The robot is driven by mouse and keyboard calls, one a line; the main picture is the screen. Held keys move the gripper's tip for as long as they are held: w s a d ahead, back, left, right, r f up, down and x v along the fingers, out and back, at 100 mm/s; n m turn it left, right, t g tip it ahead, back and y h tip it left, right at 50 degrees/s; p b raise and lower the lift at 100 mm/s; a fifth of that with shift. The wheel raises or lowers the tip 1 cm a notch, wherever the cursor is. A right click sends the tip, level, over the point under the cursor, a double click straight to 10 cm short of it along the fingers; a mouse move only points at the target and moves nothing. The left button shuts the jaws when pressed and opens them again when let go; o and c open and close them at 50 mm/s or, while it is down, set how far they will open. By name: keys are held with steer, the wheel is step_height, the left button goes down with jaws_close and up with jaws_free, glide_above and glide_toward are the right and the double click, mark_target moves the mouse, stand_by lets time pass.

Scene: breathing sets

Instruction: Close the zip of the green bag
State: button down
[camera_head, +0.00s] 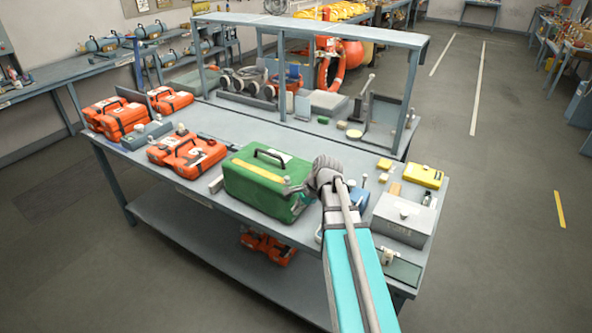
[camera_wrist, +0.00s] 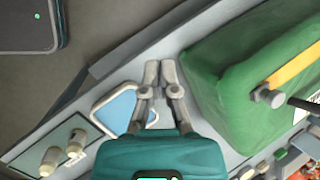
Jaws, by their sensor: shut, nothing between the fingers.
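The green bag (camera_head: 250,197) stands on the grey workbench, with a yellow strip (camera_head: 256,170) along its top and a black handle. In the wrist view the bag (camera_wrist: 228,85) fills the right side, with the yellow strip (camera_wrist: 295,64) and a small grey knob (camera_wrist: 271,97) at the strip's near end. I cannot tell whether the zip is open. My gripper (camera_wrist: 160,68) is shut and empty, its fingertips left of the bag and apart from the knob. In the head view my arm reaches the bag's right end, and the fingers are hard to make out.
Orange cases (camera_head: 188,152) stand left of the bag. A grey box (camera_head: 404,216) and a yellow case (camera_head: 423,173) are to the right. A blue-topped item (camera_wrist: 122,108) lies near my fingers. A raised shelf frame (camera_head: 310,32) runs along the back.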

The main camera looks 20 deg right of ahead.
mark_target(287, 179)
steer(key=w+d+r+m+t+y+p, duration=0.1)
steer(key=w+d+r+m+t+p, duration=0.2)
steer(key=d+r+m, duration=0.6)
steer(key=w+d+m+p, duration=0.1)
steer(key=d+p, duration=0.1)
steer(key=d, duration=0.2)
steer(key=shift+r+m+y, duration=0.3)
steer(key=shift+y, duration=0.1)
steer(key=shift+w+a+f, duration=0.15)
steer(key=shift+w, duration=0.05)
steer(key=b+x, duration=0.2)
steer(key=x, duration=0.1)
steer(key=r+b+x, duration=0.1)
steer(key=b+x, duration=0.1)
steer(key=x, duration=0.2)
steer(key=w+a+b+x, duration=0.1)
steer(key=b+x, duration=0.2)
steer(key=x, duration=0.1)
steer(key=shift+w+a+r, duration=0.1)
steer(key=shift+w, duration=0.05)
steer(key=shift+w+a, duration=0.5)
steer(key=shift+a, duration=0.1)
steer(key=shift+w+d, duration=0.1)
